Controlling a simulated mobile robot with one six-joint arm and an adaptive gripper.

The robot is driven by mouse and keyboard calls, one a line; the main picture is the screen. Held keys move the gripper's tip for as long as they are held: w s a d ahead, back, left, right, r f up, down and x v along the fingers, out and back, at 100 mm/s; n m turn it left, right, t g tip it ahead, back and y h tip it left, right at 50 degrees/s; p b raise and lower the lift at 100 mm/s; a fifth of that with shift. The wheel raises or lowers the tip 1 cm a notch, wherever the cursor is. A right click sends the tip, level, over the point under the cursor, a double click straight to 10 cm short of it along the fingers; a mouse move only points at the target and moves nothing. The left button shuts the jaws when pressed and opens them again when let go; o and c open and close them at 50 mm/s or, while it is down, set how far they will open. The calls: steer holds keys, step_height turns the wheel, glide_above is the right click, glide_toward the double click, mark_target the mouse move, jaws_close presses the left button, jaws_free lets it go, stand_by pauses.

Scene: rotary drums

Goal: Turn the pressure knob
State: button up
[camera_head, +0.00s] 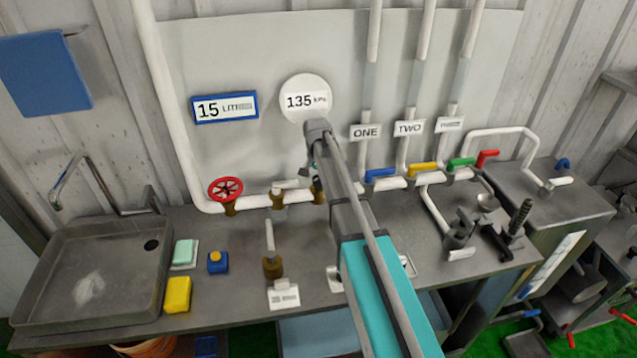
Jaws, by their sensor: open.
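A round white gauge (306,98) on the back panel reads 135 kPa. My arm reaches up from the lower right, and my gripper (311,172) is in front of the pipe below the gauge. The gripper is open, its fingers small and partly hidden by my arm. No knob marked as pressure can be made out; part of the pipe under the gauge is behind my gripper. A red handwheel (225,189) is on the pipe to the left, apart from my gripper. A light-coloured handle (291,184) on a brass fitting is just left of my gripper.
A blue-framed display (224,107) reads 15. Blue (380,173), yellow (422,168), green (461,163) and red (487,157) valve handles line the pipe at right. A sink (60,318) is at left.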

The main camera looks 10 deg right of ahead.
stand_by(0.3)
steer(key=c, duration=1.1)
steer(key=shift+c, duration=0.2)
steer(key=shift+n, duration=0.3)
steer(key=n, duration=0.3)
steer(key=shift+n, duration=0.4)
steer(key=n, duration=1)
steer(key=shift+d+n, duration=0.1)
steer(key=shift+n, duration=0.3)
steer(key=n, duration=0.5)
steer(key=shift+s+t, duration=0.1)
steer(key=shift+t, duration=0.2)
